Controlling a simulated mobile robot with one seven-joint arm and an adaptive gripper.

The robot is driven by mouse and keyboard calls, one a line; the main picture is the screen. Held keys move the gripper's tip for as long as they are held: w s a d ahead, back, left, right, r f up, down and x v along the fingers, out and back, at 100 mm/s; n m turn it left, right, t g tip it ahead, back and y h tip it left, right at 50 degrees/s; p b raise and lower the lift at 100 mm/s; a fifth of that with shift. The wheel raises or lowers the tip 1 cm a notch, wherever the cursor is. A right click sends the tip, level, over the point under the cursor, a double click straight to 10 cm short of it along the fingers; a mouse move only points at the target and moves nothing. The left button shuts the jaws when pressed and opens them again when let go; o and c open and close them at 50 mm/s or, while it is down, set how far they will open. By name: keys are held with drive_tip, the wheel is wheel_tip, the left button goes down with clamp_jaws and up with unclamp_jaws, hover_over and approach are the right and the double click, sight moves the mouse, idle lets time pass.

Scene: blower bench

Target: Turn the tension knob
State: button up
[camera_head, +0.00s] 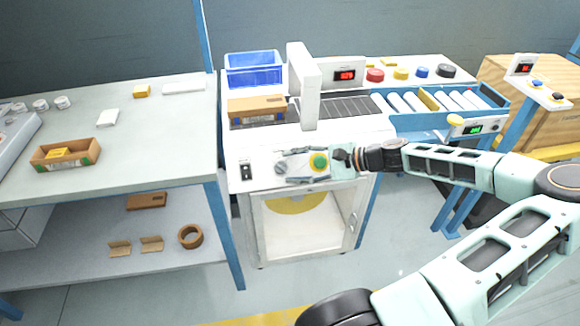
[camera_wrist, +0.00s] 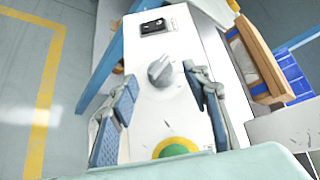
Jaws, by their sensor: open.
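The grey tension knob (camera_wrist: 160,70) stands on the white machine's front panel. In the wrist view it lies ahead of and between the two blue-padded fingers, apart from both. A green button with a yellow collar (camera_wrist: 176,149) sits nearer the palm, partly hidden by my gripper's body.
A black rocker switch (camera_wrist: 153,26) is beyond the knob. A cardboard box (camera_head: 257,107) and blue bin (camera_head: 253,70) stand behind. The white sealer arm (camera_head: 303,85) rises at the back. A workbench (camera_head: 150,155) is on the left. The floor in front is clear.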

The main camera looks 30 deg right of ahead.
drive_tip(key=v, duration=1)
drive_tip(key=shift+s+d, duration=0.1)
